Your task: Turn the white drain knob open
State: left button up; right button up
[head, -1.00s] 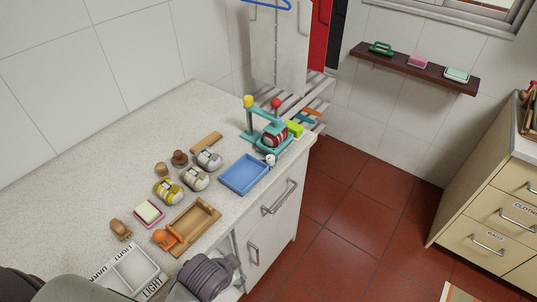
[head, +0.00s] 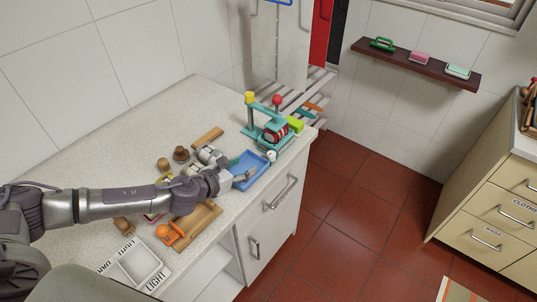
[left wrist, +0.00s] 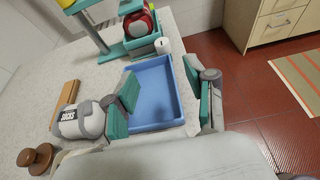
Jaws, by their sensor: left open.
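The small white knob (head: 271,155) sits at the front of the teal press (head: 250,122), beside the far end of the blue tray. In the left wrist view the white knob (left wrist: 163,46) shows whole, below the red striped roll. Whether it is turned open or shut I cannot tell. My left gripper (head: 243,174) is over the blue tray (head: 266,167), short of the knob and not touching it. In the left wrist view my left gripper (left wrist: 164,92) has its teal-padded fingers wide apart, with nothing between them. My right gripper is not in view.
A rolled bundle marked SOCKS (left wrist: 78,122) lies left of the left finger. A wooden block (head: 207,138), brown knobs (head: 181,153) and a wooden tray (head: 207,214) with an orange item (head: 168,233) share the counter. The counter's front edge drops to red floor.

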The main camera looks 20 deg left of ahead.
aim_at(271, 154)
pick_arm(q)
jog(key=x, duration=1.3)
jog(key=shift+w+d, duration=0.2)
jog(key=shift+w, duration=0.15)
grip_shut()
